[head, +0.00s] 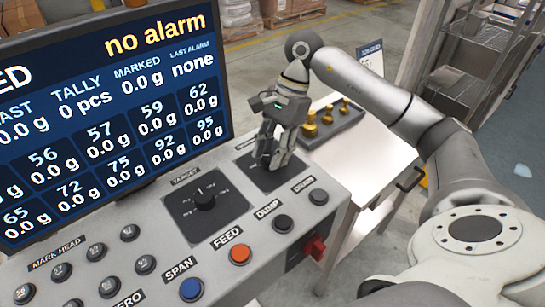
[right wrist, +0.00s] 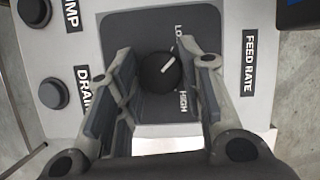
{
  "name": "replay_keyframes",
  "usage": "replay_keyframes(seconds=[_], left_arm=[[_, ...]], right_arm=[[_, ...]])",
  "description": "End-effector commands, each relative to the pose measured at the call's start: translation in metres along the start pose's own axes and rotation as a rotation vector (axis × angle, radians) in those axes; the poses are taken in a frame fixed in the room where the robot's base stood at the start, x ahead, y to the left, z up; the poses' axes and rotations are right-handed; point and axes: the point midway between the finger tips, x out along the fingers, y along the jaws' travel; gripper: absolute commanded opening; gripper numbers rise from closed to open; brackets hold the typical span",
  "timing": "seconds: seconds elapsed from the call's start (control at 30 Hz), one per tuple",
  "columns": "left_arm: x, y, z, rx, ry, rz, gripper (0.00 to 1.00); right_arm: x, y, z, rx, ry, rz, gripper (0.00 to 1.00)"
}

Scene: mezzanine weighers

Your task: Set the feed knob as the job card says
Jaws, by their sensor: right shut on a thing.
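The feed rate knob (right wrist: 158,72) is black and round with a white pointer line, on a dark plate marked LO and HIGH beside the label FEED RATE. In the right wrist view its pointer slants up and right, between the marks and closer to LO. My right gripper (right wrist: 162,72) is shut on this knob, one finger on each side. In the head view the right gripper (head: 268,163) reaches down onto the dark plate (head: 285,180) and hides the knob. A white card (head: 370,58) stands behind the arm; its text is too small to read. My left gripper is not in view.
A TARGET knob (head: 204,198) sits left of the gripper. The orange FEED button (head: 239,255), dark DUMP (head: 282,223) and DRAIN (head: 318,197) buttons and a red switch (head: 316,247) are nearby. A large screen (head: 105,105) reads "no alarm". Brass weights (head: 311,125) stand behind.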

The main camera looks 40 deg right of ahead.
Motion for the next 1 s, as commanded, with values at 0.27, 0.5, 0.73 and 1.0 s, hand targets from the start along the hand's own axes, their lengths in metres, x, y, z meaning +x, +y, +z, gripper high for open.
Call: replay_keyframes(seconds=[0.27,0.5,0.73,1.0], left_arm=[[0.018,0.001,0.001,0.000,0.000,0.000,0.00],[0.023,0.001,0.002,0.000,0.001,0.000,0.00],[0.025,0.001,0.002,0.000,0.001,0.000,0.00],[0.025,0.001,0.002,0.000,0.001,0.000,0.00]], right_arm=[[0.002,-0.002,0.000,-0.172,0.000,0.070,0.12],[0.001,-0.002,0.000,-0.251,0.001,0.103,0.12],[0.000,-0.002,0.000,-0.277,0.001,0.115,0.12],[0.000,-0.001,0.000,-0.278,0.001,0.116,0.12]])
